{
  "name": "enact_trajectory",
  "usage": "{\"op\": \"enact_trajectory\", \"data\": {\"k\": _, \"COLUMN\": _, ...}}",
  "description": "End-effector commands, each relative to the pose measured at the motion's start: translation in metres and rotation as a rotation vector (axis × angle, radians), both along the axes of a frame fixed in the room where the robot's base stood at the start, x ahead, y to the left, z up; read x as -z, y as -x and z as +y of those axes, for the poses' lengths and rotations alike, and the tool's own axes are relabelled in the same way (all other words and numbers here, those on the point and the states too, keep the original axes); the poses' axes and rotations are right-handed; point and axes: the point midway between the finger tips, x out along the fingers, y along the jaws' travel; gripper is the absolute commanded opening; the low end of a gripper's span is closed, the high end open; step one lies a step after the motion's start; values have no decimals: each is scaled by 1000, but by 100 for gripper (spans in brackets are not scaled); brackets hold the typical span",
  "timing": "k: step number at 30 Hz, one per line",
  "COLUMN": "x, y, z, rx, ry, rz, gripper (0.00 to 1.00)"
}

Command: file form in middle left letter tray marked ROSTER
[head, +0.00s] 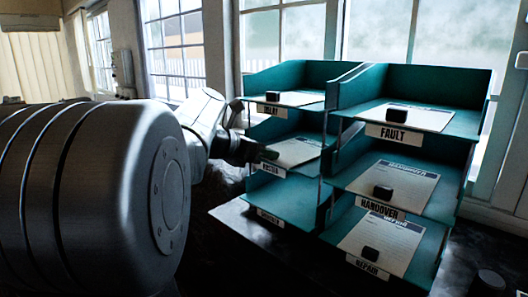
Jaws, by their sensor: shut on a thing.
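The letter trays are teal and stand in two columns of three. The middle left tray (314,171) carries a white front label (271,168) that looks like ROSTER, small and partly dim. A pale printed form (296,152) lies at the level of this tray, largely inside it. My gripper (246,151) is at the form's front left end, by the tray's open front, shut on the form. Its fingertips are dark and small here, so the exact grip is hard to see. Whether the form rests on the tray floor or is just above it, I cannot tell.
The top left tray (318,103) holds a form with a black block. The right column has trays marked FAULT (393,134), HANDOVER (380,208) and REPAIR (367,265), each with a form and black block. The bottom left tray (290,200) looks empty. Windows stand behind.

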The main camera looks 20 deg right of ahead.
Motion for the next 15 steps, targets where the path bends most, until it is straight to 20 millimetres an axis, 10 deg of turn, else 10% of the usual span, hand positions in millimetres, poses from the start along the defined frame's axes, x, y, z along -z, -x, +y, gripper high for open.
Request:
{"op": "enact_trajectory", "data": {"k": 4, "x": 3, "y": 0, "z": 0, "rx": 0, "ry": 0, "rz": 0, "gripper": 4}}
{"op": "enact_trajectory", "data": {"k": 5, "x": 3, "y": 0, "z": 0, "rx": 0, "ry": 0, "rz": 0, "gripper": 32}}
{"op": "enact_trajectory", "data": {"k": 9, "x": 2, "y": 0, "z": 0, "rx": 0, "ry": 0, "rz": 0, "gripper": 55}}
{"op": "enact_trajectory", "data": {"k": 15, "x": 2, "y": 0, "z": 0, "rx": 0, "ry": 0, "rz": 0, "gripper": 55}}
